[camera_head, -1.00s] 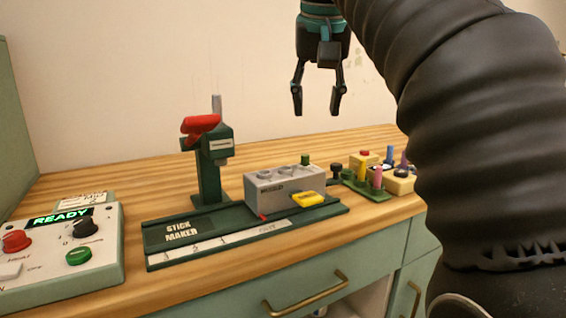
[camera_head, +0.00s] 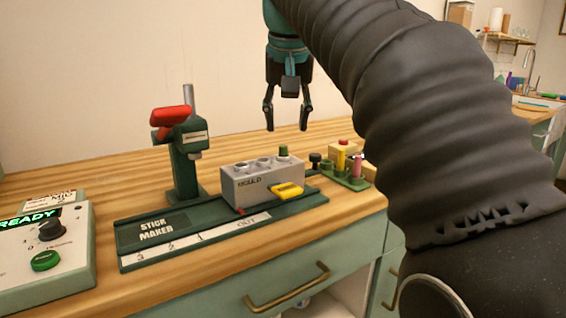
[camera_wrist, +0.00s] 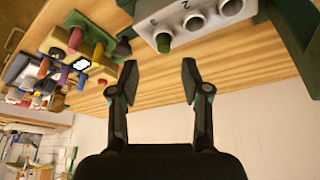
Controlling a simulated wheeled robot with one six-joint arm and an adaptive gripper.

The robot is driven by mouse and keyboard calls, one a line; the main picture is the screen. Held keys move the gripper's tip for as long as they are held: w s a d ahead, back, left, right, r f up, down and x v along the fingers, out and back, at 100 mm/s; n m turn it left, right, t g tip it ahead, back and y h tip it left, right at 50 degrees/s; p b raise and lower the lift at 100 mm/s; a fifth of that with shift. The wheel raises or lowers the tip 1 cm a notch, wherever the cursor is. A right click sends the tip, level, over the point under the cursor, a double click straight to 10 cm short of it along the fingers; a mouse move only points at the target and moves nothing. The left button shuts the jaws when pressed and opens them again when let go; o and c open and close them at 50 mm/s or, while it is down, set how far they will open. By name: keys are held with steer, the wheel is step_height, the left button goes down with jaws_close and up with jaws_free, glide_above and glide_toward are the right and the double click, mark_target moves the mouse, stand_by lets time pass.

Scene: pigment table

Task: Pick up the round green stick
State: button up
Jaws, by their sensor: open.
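The round green stick (camera_head: 283,151) stands upright in the last hole at the right end of the grey mould block (camera_head: 254,184). My gripper (camera_head: 287,129) is open and empty, pointing down, above and behind the mould in the head view. In the wrist view its two fingers (camera_wrist: 160,76) are spread apart with nothing between them.
The mould sits on the green stick maker base (camera_head: 155,229) with a red-handled press (camera_head: 186,150). A yellow piece (camera_head: 287,190) lies at the mould's front. A rack of coloured sticks (camera_head: 345,180) stands to the right. A control box (camera_head: 50,262) reading READY is at left.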

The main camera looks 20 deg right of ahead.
mark_target(283, 146)
steer(key=shift+a+b+x, duration=0.1)
steer(key=shift+b+x, duration=0.2)
steer(key=shift+x, duration=1.05)
steer(key=shift+a+b+x, duration=0.15)
steer(key=shift+b+x, duration=0.1)
steer(key=shift+x, duration=1.1)
steer(key=shift+w, duration=0.1)
jaws_close()
